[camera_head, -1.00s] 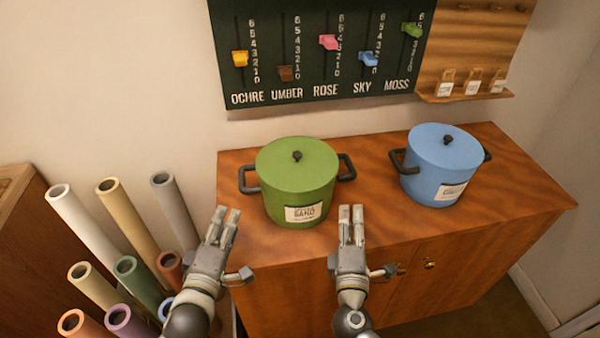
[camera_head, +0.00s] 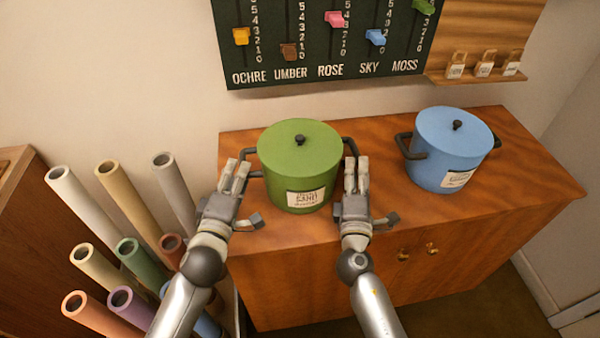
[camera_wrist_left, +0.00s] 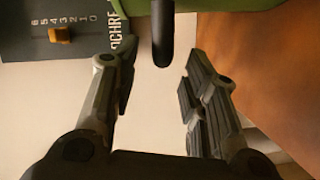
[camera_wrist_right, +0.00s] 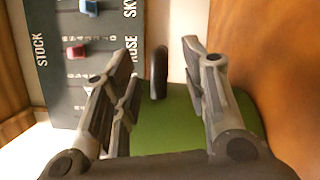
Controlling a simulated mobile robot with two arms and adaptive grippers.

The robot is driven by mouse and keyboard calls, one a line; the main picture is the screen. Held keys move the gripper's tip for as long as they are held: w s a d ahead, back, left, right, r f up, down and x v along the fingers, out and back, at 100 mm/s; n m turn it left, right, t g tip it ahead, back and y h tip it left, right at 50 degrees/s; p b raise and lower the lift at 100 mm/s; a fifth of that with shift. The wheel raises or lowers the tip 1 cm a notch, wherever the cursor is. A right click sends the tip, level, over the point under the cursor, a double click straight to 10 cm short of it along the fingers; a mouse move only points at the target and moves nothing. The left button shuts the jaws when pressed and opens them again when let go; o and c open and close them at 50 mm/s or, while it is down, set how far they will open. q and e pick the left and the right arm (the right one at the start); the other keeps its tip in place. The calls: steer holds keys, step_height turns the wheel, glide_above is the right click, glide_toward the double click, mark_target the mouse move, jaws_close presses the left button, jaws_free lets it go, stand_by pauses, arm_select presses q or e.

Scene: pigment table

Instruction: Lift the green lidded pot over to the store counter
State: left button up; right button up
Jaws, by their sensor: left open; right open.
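The green lidded pot (camera_head: 299,165) stands upright on the wooden cabinet top, with a white label on its front and a dark side handle at each side. My left gripper (camera_head: 236,175) is open at the pot's left handle (camera_head: 247,160). In the left wrist view that dark handle (camera_wrist_left: 162,40) lies ahead, between the line of the open fingers (camera_wrist_left: 155,85). My right gripper (camera_head: 356,172) is open at the right handle (camera_head: 350,146). In the right wrist view the handle (camera_wrist_right: 159,75) shows between the open fingers (camera_wrist_right: 160,80). Neither gripper is closed on the pot.
A blue lidded pot (camera_head: 450,150) stands to the right on the same cabinet top (camera_head: 500,200). Several coloured tubes (camera_head: 120,190) stand at the left.

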mark_target(242, 159)
arm_select(q)
steer(key=x, duration=0.5)
steer(key=shift+w+d, duration=0.1)
steer(key=shift+w, duration=0.2)
arm_select(e)
steer(key=x, duration=0.5)
steer(key=shift+w, duration=0.25)
arm_select(q)
steer(key=c, duration=0.8)
arm_select(e)
steer(key=c, duration=0.8)
arm_select(q)
jaws_close()
arm_select(e)
jaws_close()
steer(key=shift+s+f, duration=0.1)
arm_select(q)
steer(key=shift+r, duration=0.35)
arm_select(e)
steer(key=shift+r, duration=0.25)
